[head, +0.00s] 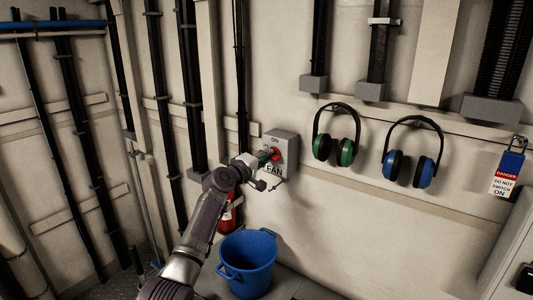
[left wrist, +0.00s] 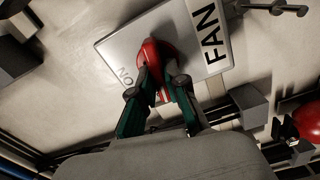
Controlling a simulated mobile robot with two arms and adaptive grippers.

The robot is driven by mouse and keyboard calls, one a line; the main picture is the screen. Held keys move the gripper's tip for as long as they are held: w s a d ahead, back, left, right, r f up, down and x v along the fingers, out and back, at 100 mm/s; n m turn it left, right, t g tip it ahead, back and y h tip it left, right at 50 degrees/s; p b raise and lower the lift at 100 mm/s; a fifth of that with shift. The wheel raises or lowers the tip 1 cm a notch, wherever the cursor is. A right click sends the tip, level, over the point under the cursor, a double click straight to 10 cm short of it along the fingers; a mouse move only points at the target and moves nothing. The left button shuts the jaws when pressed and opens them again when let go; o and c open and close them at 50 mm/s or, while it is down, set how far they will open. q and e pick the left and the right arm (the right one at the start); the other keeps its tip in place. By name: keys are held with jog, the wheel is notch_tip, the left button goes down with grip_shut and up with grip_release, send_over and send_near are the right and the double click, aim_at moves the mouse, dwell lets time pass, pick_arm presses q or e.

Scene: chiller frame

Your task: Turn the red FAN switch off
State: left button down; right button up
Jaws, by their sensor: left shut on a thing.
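The FAN switch box (head: 285,147) is a grey box on the wall with the words ON and FAN on it. Its red switch handle (head: 275,154) is partly hidden behind my left gripper (head: 263,157) in the head view. In the left wrist view the box's light plate (left wrist: 115,48) appears turned, and the red handle (left wrist: 155,55) lies between the two green-lined fingers of my left gripper (left wrist: 161,85). The fingers are shut on the handle. The handle's lower part is hidden by the fingers. My right gripper is not in view.
Green ear defenders (head: 346,152) and blue ear defenders (head: 424,170) hang to the right of the box. A blue padlock with a danger tag (head: 505,185) hangs farther right. A blue bucket (head: 248,265) and a red extinguisher (head: 230,215) stand below. Pipes (head: 190,90) run down the wall at left.

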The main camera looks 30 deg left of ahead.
pick_arm(q)
jog(key=shift+n+p, duration=0.35)
jog(key=shift+n, duration=0.55)
jog(key=shift+f, duration=0.1)
jog(key=c, duration=1.2)
grip_release()
jog(key=shift+a, duration=0.1)
jog(key=s, duration=0.4)
jog(key=s+a, duration=0.1)
jog(key=s, duration=0.7)
jog(key=shift+a, duration=0.3)
